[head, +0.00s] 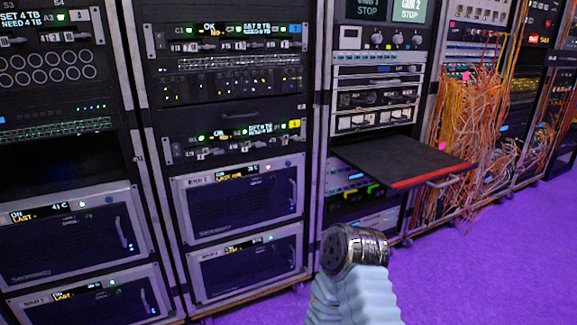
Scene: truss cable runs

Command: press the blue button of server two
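Several dark server units with handles and small displays sit low in two racks. In the middle rack there is an upper server (240,205) and a lower server (245,272). In the left rack there is an upper server (60,238) and a lower server (90,303). Their name labels are too small to read surely, so I cannot tell which is server two. Tiny blue spots show near the right edges of their fronts, but I cannot tell button from light. A pale blue arm part of mine with a dark round end rises at the bottom centre. No gripper fingers show.
A dark shelf (400,160) with a red front edge juts out of the rack right of the middle. Tangled orange cables (468,135) hang further right. The purple floor (480,260) is clear at the lower right.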

